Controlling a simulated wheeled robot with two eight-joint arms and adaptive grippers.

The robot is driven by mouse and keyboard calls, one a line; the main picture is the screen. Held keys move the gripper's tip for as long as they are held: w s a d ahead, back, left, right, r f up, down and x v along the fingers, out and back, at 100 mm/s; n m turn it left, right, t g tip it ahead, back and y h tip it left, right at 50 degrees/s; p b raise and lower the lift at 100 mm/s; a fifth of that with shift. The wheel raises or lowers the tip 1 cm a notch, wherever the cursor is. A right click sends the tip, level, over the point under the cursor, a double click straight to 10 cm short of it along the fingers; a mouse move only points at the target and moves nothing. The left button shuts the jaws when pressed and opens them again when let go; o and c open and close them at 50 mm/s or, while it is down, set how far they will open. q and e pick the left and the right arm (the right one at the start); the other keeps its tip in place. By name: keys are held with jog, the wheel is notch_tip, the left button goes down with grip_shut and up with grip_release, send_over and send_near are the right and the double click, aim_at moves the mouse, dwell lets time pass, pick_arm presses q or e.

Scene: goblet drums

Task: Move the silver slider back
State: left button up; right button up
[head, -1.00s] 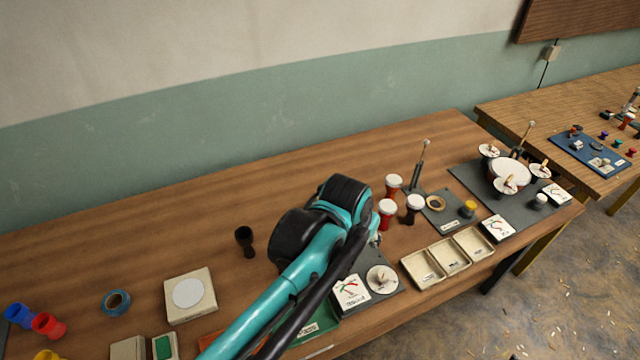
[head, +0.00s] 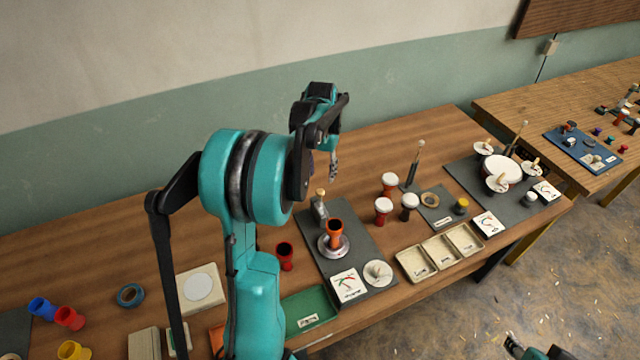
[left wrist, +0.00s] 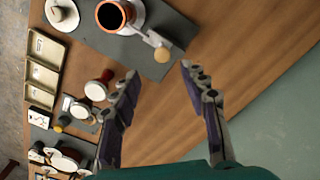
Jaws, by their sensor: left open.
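The silver slider (head: 319,210) with its pale wooden knob stands on a dark grey board (head: 353,232), behind an orange goblet drum (head: 334,236) on a round silver base. In the left wrist view the slider (left wrist: 142,38) reaches from beside the drum (left wrist: 117,14) toward the board's edge, its knob at the end. My left gripper (head: 333,168) is raised above and behind the slider, apart from it. In the left wrist view its fingers (left wrist: 160,82) are spread with nothing between them. Teal and black parts of my right arm (head: 530,350) show at the bottom edge; its jaws are unclear.
A dark red drum (head: 285,256) stands left of the board. Red and black drums with white tops (head: 384,210) stand to its right. A three-part tray (head: 440,252) lies at front right.

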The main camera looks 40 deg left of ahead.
aim_at(320, 191)
pick_arm(q)
jog(key=shift+a+f, duration=0.3)
jog(key=shift+f, duration=0.2)
notch_tip(320, 191, down, 7)
jog(key=shift+b, duration=0.9)
grip_shut()
